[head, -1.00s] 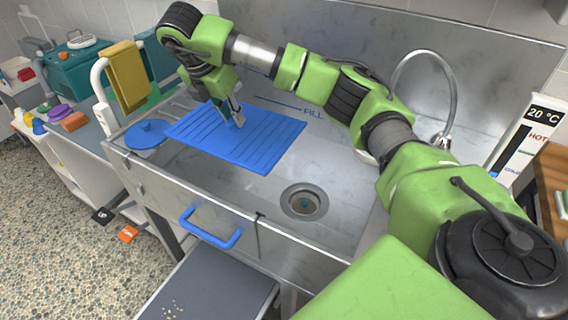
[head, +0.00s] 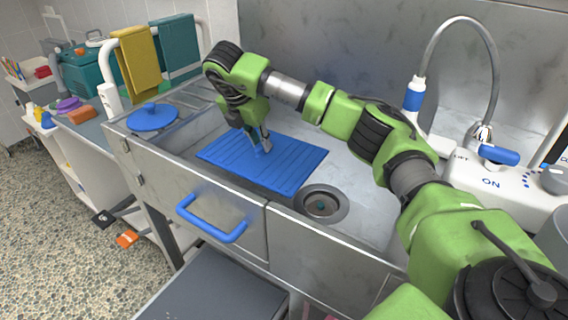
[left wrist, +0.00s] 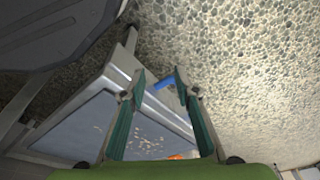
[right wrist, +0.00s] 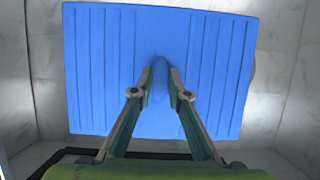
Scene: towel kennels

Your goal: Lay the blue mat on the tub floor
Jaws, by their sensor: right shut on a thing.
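The blue mat (head: 285,165) is a flat ribbed rectangle inside the steel tub (head: 355,205), left of the drain (head: 321,204). It looks level and low in the tub; I cannot tell whether its underside touches the floor. My right gripper (head: 264,147) points down at the mat's middle. In the right wrist view my right gripper (right wrist: 161,85) is shut on the raised blue grip at the centre of the mat (right wrist: 100,70). My left gripper (left wrist: 160,75) is open and empty, above the pebbled floor and a grey step; it is outside the head view.
A blue round lid (head: 152,118) sits on the ledge left of the tub. A blue handle (head: 212,220) sticks out from the front panel. The faucet (head: 482,130) and control panel (head: 500,185) stand at the right. Yellow (head: 136,62) and teal (head: 177,48) towels hang at the back left.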

